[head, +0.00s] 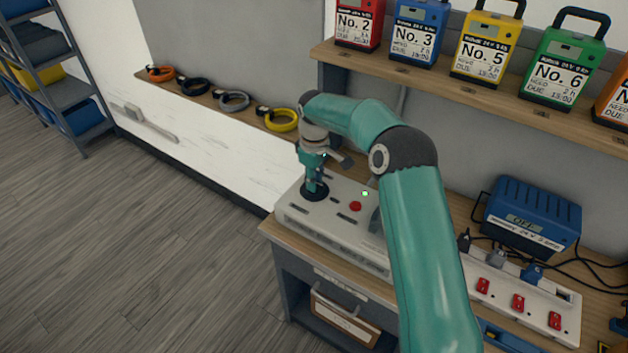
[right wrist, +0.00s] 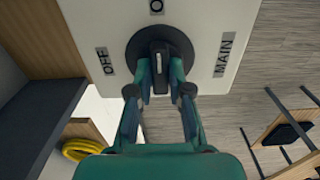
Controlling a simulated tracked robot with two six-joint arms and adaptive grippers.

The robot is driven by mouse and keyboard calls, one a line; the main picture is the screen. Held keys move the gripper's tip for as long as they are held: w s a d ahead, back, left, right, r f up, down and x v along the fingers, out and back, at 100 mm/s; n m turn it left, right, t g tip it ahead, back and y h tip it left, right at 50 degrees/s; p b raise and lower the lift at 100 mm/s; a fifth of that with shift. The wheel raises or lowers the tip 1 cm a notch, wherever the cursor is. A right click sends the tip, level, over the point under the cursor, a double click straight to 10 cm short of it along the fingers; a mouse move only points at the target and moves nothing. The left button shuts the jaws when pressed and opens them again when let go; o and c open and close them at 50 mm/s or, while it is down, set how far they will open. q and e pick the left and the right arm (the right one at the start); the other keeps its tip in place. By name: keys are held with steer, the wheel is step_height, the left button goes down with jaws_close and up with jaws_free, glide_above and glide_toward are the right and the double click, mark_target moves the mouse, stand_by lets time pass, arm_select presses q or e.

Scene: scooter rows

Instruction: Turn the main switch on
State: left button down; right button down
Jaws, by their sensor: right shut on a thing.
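The main switch is a black rotary knob (right wrist: 160,62) on a round black plate, on top of the pale switch box (head: 335,231). In the right wrist view, the label OFF (right wrist: 107,60) is left of the plate and the label MAIN (right wrist: 223,55) right of it; a third label at the top edge is cut off. The knob's handle runs along the picture's vertical. My right gripper (head: 314,184) points down at the knob, with its fingers (right wrist: 159,78) shut on the handle from both sides. My left gripper is out of view.
A red button (head: 355,206) and a small green light (head: 365,193) are on the box beside the gripper. A blue charger (head: 530,218) reads OFF behind a power strip (head: 500,297) with red switches. Several battery packs stand on the shelf (head: 470,92) above. Cable coils (head: 234,101) lie along the left ledge.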

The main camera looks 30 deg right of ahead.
stand_by(0.3)
steer(key=c, duration=1.1)
jaws_free()
step_height(320, 180, up, 12)
steer(key=shift+f, duration=0.1)
